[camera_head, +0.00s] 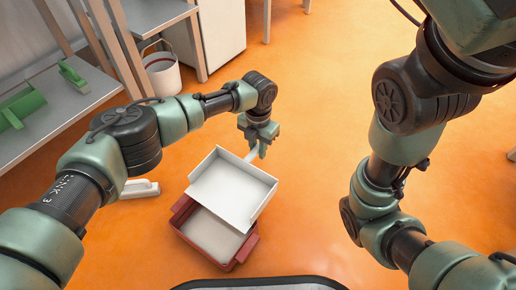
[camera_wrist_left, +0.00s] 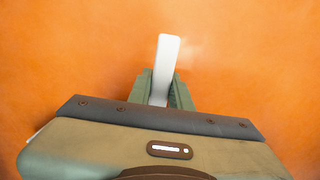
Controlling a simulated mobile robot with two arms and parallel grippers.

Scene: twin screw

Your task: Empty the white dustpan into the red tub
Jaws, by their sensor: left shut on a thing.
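The white dustpan (camera_head: 233,189) is in the head view, held above the back part of the red tub (camera_head: 244,249). It looks close to level and seems empty, though fine contents cannot be told. My left gripper (camera_head: 257,150) is shut on the dustpan's white handle (camera_head: 252,156). The handle also shows between the fingers in the left wrist view (camera_wrist_left: 166,62). The tub stands on the floor; its pale inside shows at the front, and the dustpan hides its back. My right arm comes in at the right, but its gripper is out of view.
A white object like a brush (camera_head: 139,189) lies on the floor left of the tub. A grey shelf (camera_head: 50,115) with green items (camera_head: 22,106) stands at the left. A white bucket (camera_head: 162,76) stands at the back. The orange floor right of the tub is clear.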

